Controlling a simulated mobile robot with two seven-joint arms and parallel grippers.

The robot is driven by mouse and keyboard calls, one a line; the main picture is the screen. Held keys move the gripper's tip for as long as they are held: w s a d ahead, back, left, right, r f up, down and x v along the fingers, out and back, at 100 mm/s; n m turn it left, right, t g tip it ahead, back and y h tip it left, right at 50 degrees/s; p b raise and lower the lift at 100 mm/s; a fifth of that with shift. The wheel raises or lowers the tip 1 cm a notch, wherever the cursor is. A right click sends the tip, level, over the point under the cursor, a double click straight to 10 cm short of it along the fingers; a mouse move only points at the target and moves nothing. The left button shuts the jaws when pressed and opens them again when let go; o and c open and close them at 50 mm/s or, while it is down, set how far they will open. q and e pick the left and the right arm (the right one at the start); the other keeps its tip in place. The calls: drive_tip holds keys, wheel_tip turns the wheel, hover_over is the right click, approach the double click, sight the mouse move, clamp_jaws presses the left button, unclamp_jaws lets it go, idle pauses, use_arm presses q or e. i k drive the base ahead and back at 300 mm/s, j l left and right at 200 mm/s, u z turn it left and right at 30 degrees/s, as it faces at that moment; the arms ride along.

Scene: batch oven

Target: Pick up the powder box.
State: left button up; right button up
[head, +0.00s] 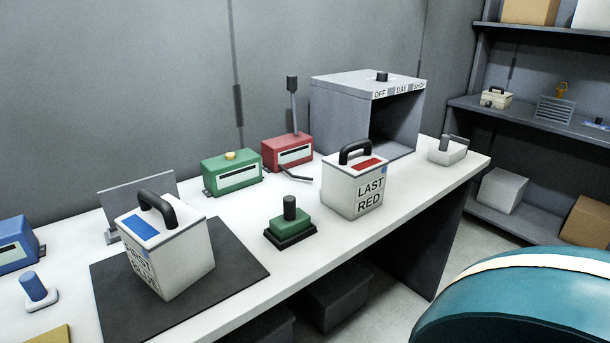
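No box in the head view carries a readable "powder" label, so I cannot tell which one is the powder box. A white box marked FIRST BLUE (190,262), with a blue patch and black handle on top, stands upright on a dark mat (238,262). A similar white box marked LAST RED (343,196), with a red patch and black handle, stands on the white bench (226,213) in front of the oven. A small pale box with a handle (495,99) sits on a shelf at the right. Neither of my grippers is in view.
An open-fronted grey oven (338,92) labelled OFF, DAY, SHOP stands at the bench's back. Green (232,172), red (288,153) and blue (12,246) units line the rear. A green block with a black knob (290,228) stands between the white boxes.

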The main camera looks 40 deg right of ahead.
sight(353, 178)
drive_tip(key=l+u, duration=0.35)
drive_tip(key=l, duration=0.15)
drive_tip(key=k+l+u, duration=0.15)
drive_tip(key=l+u, duration=0.15)
drive_tip(key=l, duration=0.2)
drive_tip(key=k+l+u, duration=0.15)
drive_tip(key=l, duration=0.2)
drive_tip(key=l+u, duration=0.1)
drive_tip(key=l, duration=0.3)
drive_tip(key=k+l+u, duration=0.15)
drive_tip(key=l, duration=0.2)
drive_tip(key=k+l, duration=0.15)
drive_tip(key=l, duration=0.2)
drive_tip(key=k+l, duration=0.15)
drive_tip(key=l, duration=0.2)
drive_tip(key=k+l, duration=0.15)
drive_tip(key=l, duration=0.15)
drive_tip(key=u, duration=0.05)
